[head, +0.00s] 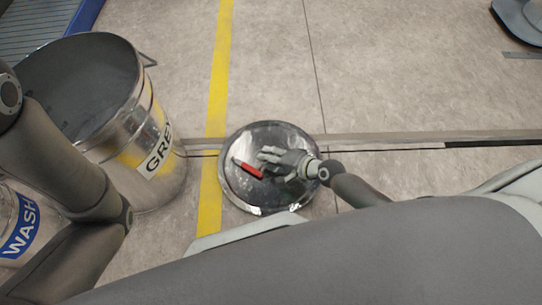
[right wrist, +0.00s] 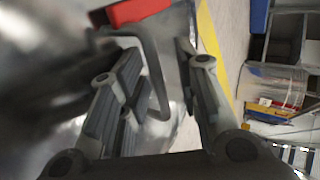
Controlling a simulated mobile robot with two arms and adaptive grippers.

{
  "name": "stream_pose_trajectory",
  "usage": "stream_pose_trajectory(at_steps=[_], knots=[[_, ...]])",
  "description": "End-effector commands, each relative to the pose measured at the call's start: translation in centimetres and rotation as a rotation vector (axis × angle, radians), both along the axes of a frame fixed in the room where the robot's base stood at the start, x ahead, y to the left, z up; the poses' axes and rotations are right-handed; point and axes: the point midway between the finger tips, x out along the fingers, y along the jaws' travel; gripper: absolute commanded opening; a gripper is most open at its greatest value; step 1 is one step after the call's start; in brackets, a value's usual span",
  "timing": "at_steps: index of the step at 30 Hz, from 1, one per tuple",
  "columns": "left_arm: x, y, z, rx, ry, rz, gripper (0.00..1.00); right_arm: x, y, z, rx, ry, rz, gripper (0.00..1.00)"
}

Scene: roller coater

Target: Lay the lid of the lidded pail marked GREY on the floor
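The pail marked GREY (head: 157,158) stands at the left in the head view, its top uncovered and its inside grey. Its round metal lid (head: 262,196) appears to lie flat on the floor across the yellow line, to the right of the pail. The lid has a wire handle (right wrist: 158,85) with a red grip (head: 248,169). My right gripper (head: 268,160) is over the lid beside the red grip. In the right wrist view its fingers are apart with part of the wire handle between them. My left arm crosses the pail's near side; its gripper is out of view.
A second pail marked WASH (head: 20,235) stands at the lower left, partly behind my left arm. A yellow line (head: 218,75) runs along the floor. A dark-topped object (head: 520,18) is at the upper right. The floor beyond the lid is mostly clear.

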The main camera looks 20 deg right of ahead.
Motion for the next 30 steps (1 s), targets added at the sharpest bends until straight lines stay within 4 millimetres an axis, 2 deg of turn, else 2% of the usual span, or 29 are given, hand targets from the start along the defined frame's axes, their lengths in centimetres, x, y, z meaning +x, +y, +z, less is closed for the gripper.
stream_pose_trajectory(at_steps=[7,21,30], knots=[[0.0,0.0,0.0,-0.001,0.001,0.0,0.4,-1.3,-0.9,0.6,-0.003,0.007,0.001,0.33],[-0.1,0.0,0.0,0.001,-0.002,-0.001,0.4,-6.7,-5.2,5.5,-0.001,0.001,0.001,0.33],[-0.1,0.0,0.0,0.0,-0.002,0.0,0.4,-7.8,-6.2,6.7,0.001,-0.002,0.001,0.33]])
